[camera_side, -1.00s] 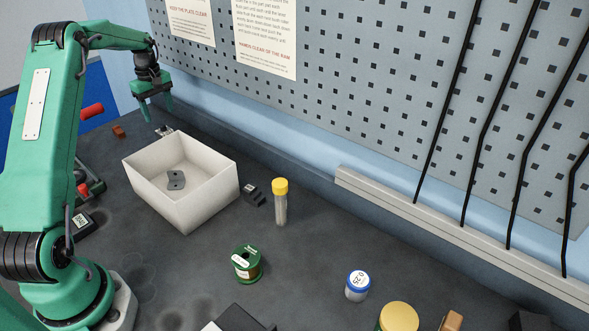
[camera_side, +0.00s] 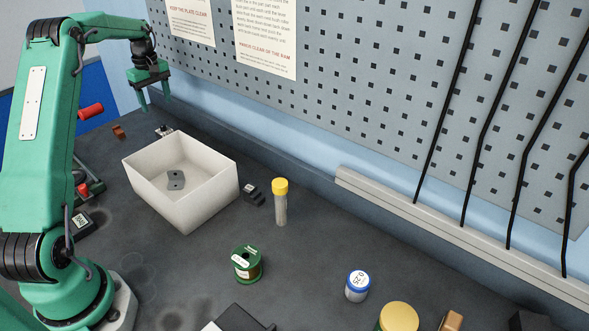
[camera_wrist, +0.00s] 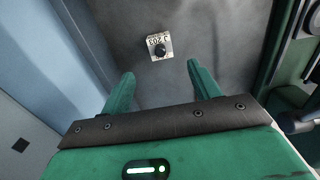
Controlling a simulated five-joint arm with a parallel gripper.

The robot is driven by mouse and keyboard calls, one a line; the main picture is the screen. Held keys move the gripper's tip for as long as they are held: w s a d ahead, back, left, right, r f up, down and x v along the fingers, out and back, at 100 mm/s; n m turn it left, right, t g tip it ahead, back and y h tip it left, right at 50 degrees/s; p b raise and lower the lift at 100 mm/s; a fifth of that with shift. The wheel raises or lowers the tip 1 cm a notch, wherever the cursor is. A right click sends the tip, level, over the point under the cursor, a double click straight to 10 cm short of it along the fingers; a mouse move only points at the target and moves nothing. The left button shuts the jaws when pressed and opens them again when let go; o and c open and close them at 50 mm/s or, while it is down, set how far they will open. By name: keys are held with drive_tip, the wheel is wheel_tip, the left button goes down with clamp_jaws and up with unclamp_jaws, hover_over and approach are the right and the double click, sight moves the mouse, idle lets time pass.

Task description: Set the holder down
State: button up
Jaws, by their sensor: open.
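A small pale block with a dark round knob or hole and printed marks, likely the holder (camera_side: 164,130), rests on the bench behind the white bin in the side view. In the wrist view the holder (camera_wrist: 154,55) sits upright just beyond my fingertips, roughly centred between them. My gripper (camera_side: 156,102) is open and empty above the holder, with a gap between them. In the wrist view my gripper's (camera_wrist: 160,72) two green fingers are spread with nothing between them.
A white bin (camera_side: 205,211) with a grey part inside stands just in front of the holder. A small brown block (camera_side: 118,131) lies to the left. A yellow-capped vial (camera_side: 281,208) and a green spool (camera_side: 247,264) stand farther right. The pegboard wall (camera_side: 350,80) rises behind.

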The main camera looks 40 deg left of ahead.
drive_tip(key=s+d+r+m+t, duration=0.1)
drive_tip(key=d+r+m, duration=0.2)
drive_tip(key=d+r, duration=0.3)
drive_tip(key=s+d+r+m, duration=0.2)
drive_tip(key=d+r, duration=0.1)
drive_tip(key=d, duration=0.6)
drive_tip(key=s+d+r+m+t, duration=0.1)
drive_tip(key=d+r+m, duration=0.2)
drive_tip(key=d+r, duration=0.3)
drive_tip(key=s+d+f+m+t, duration=0.3)
drive_tip(key=s+d+m, duration=0.6)
drive_tip(key=s+d, duration=0.8)
drive_tip(key=shift+s+d+f+m, duration=0.2)
drive_tip(key=shift+d+f+m, duration=0.2)
drive_tip(key=shift+f, duration=0.05)
